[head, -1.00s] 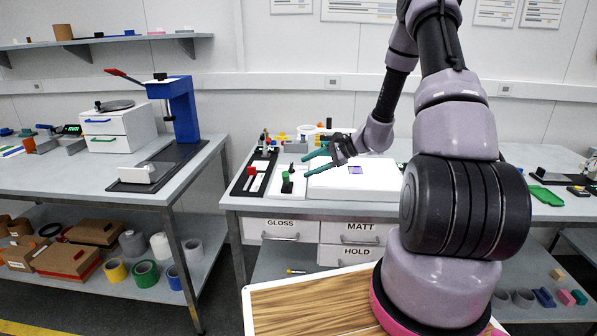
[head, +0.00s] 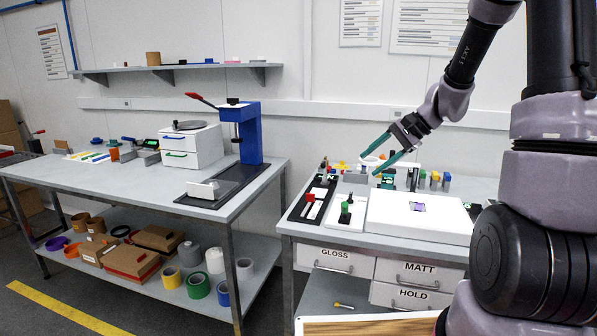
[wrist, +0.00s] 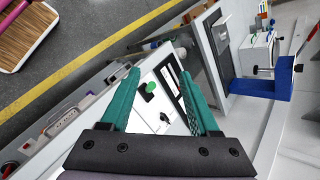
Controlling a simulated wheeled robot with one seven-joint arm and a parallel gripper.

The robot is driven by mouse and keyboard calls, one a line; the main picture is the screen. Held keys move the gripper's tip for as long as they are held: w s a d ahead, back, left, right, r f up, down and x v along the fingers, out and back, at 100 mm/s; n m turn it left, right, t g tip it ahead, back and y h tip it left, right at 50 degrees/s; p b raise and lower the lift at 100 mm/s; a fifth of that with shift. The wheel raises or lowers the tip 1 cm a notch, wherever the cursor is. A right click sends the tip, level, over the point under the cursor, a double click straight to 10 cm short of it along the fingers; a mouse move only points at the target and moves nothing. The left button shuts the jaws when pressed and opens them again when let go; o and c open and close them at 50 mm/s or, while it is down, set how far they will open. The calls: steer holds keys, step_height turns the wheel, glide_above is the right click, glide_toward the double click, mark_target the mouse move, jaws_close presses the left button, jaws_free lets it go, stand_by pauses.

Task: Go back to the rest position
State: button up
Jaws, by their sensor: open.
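My gripper (head: 379,160) has two green fingers and is open and empty. In the head view it hangs above the right workbench, over the back of the white light panel (head: 420,217), clear of the things below. A small purple square (head: 418,207) lies on the panel. In the wrist view my gripper (wrist: 165,75) points over the bench, with a green-topped item (wrist: 150,87) on a white plate seen between the fingers.
Left of the panel are a black tray (head: 297,208) and a green-and-black stamp (head: 345,212). Several small coloured parts stand behind. The left bench holds a blue press (head: 249,135) and a white drawer unit (head: 192,147). Floor shows between the benches.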

steer(key=s+d+r+n+t+h, duration=0.1)
steer(key=s+r+n+t+h, duration=0.1)
steer(key=s+r, duration=0.6)
steer(key=s+d+r+n+t+h, duration=0.2)
steer(key=s+r+n+h, duration=0.2)
steer(key=s+r, duration=0.4)
steer(key=s, duration=0.5)
steer(key=shift+s+r, duration=0.25)
steer(key=shift+r, duration=0.1)
